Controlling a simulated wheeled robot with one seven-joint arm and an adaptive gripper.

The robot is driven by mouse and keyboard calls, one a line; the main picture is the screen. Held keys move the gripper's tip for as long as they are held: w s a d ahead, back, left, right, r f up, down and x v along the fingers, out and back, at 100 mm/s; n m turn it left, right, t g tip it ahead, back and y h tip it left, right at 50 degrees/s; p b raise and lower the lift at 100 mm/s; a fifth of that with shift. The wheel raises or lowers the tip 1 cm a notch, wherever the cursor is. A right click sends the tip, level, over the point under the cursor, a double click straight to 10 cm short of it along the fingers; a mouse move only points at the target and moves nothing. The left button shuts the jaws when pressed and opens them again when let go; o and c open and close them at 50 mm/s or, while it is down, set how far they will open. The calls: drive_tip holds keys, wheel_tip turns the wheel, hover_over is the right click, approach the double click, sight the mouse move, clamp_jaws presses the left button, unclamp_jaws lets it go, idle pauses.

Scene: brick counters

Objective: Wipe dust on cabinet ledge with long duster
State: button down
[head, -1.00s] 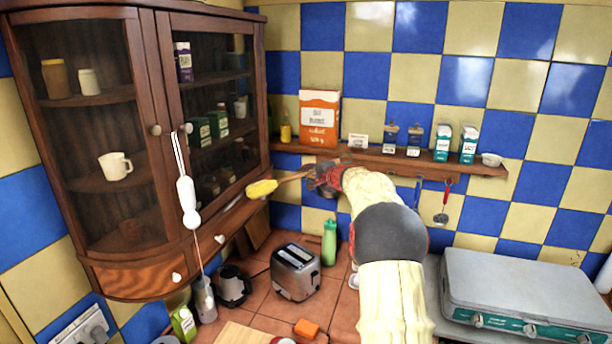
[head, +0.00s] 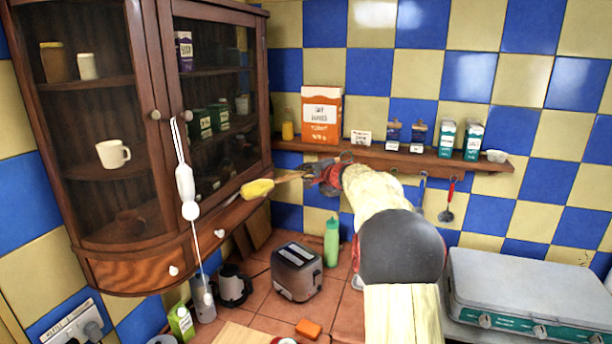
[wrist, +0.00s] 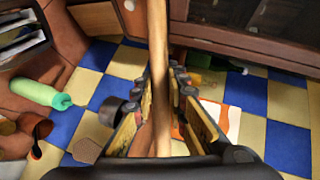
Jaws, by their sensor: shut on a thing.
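The long duster has a yellow fluffy head (head: 258,189) and a wooden handle (wrist: 158,60). My gripper (head: 322,174) is shut on the handle; the jaws (wrist: 168,85) close around it in the wrist view. The yellow head is close to the right end of the cabinet ledge (head: 236,207), below the glass doors. I cannot tell whether it touches the ledge. The brown wooden cabinet (head: 160,130) hangs at the left. Dust on the ledge is too small to make out.
A white cord pull (head: 187,190) hangs in front of the cabinet. A wall shelf (head: 400,158) with boxes and jars lies behind my arm. Below are a toaster (head: 297,271), a green bottle (head: 331,242) and a dark mug (head: 234,287). A grey stove (head: 525,290) stands at the right.

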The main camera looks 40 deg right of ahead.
drive_tip(key=s+a+b, duration=0.4)
drive_tip(key=a+b, duration=0.2)
drive_tip(key=a, duration=0.2)
drive_tip(key=shift+s+a+b, duration=0.15)
drive_tip(key=shift+s+b, duration=0.2)
drive_tip(key=shift+s, duration=0.05)
idle(0.5)
drive_tip(key=shift+s+d+b, duration=0.4)
drive_tip(key=shift+s+d, duration=0.1)
drive_tip(key=shift+s, duration=0.35)
drive_tip(key=shift+s+d+b, duration=0.35)
drive_tip(key=shift+s+d, duration=0.2)
drive_tip(key=shift+s, duration=0.3)
drive_tip(key=shift+s+d+b, duration=0.4)
drive_tip(key=shift+s+d, duration=0.1)
drive_tip(key=shift+s, duration=0.35)
drive_tip(key=s, duration=0.1)
drive_tip(key=s+d+b, duration=0.1)
drive_tip(key=shift+s+d, duration=0.3)
drive_tip(key=shift+w+a, duration=0.1)
